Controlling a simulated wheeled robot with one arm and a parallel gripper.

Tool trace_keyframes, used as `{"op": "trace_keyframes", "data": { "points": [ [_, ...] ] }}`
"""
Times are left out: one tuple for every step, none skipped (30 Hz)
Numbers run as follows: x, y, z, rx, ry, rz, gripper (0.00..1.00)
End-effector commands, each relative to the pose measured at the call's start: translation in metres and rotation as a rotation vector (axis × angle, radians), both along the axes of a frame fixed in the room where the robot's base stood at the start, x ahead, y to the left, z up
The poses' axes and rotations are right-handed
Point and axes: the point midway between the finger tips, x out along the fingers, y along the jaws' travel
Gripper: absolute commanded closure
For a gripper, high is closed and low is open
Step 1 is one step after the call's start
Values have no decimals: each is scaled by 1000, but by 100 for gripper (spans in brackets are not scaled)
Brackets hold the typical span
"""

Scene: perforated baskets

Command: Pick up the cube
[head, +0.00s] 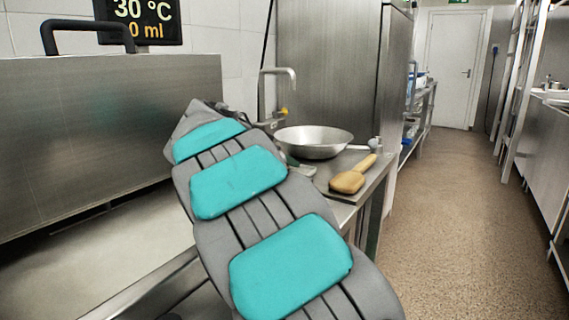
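I see no cube in the head view. My own grey arm with teal pads rises from the bottom edge towards the upper left and covers part of the counter. My gripper's fingers do not show; the far end of the arm hides whatever is behind it.
A steel bowl (314,141) and a wooden paddle-like utensil (353,175) lie on the counter right of my arm, below a tap (278,71). A large steel box-shaped unit (90,130) stands at left. The aisle floor (455,220) at right is clear towards a white door (455,68).

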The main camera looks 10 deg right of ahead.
Motion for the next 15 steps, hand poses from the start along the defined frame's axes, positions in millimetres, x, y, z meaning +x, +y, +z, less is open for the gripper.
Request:
{"op": "trace_keyframes", "data": {
  "points": [
    [0,0,0,0,0,1,37],
    [0,0,0,0,-2,0,37],
    [0,0,0,0,-2,0,37],
    [0,0,0,0,-2,0,37],
    [0,0,0,0,-2,0,38],
    [0,0,0,0,-2,0,43],
    [0,0,0,0,-2,0,46],
    [0,0,0,0,-2,0,50],
    [0,0,1,0,-2,0,54],
    [0,0,1,0,-2,0,57],
    [0,0,1,0,-2,0,61],
    [0,0,1,0,-2,0,65],
    [0,0,1,0,-2,0,69],
    [0,0,1,0,-2,0,72],
    [0,0,1,0,-2,0,76]
  ]
}}
